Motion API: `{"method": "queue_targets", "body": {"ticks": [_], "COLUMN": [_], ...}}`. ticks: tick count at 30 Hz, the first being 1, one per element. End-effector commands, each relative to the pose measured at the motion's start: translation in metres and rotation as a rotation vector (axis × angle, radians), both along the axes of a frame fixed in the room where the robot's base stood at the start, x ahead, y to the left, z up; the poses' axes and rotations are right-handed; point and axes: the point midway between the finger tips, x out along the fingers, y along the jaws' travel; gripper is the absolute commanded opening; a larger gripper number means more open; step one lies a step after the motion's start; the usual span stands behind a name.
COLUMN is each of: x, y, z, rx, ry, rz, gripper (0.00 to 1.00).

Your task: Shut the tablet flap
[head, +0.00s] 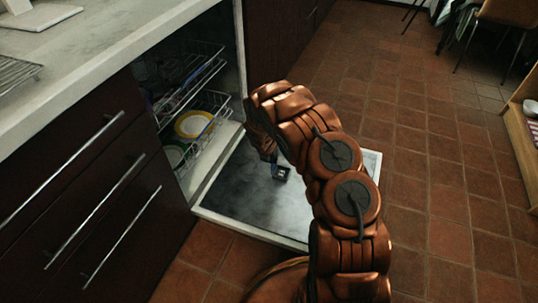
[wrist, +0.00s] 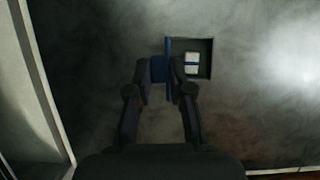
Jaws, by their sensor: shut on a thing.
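The tablet compartment (wrist: 207,72) is a dark square recess in the inner face of the lowered dishwasher door (head: 240,195). A white tablet with a blue band (wrist: 192,63) lies inside it. The blue tablet flap (wrist: 168,47) stands open along the left side of the recess. My gripper (wrist: 162,72) is shut on the flap, with a finger on each side of its blue part. The fingers hide part of the flap. In the head view the compartment (head: 283,173) shows small beside my gripper (head: 271,157), and my arm covers part of the door.
The dishwasher stands open, its racks (head: 208,103) holding several dishes, including a yellow-rimmed plate (head: 192,125). Dark drawers (head: 85,190) with long handles are to the left under the pale counter (head: 100,45).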

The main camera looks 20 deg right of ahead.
Motion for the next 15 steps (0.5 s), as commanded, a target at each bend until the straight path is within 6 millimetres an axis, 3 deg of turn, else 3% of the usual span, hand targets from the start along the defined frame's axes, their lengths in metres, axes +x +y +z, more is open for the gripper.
{"method": "queue_targets", "body": {"ticks": [15], "x": [-0.021], "y": [-0.021], "z": [-0.004], "rx": [0.226], "ry": [-0.228], "rz": [-0.002], "gripper": [0.0]}}
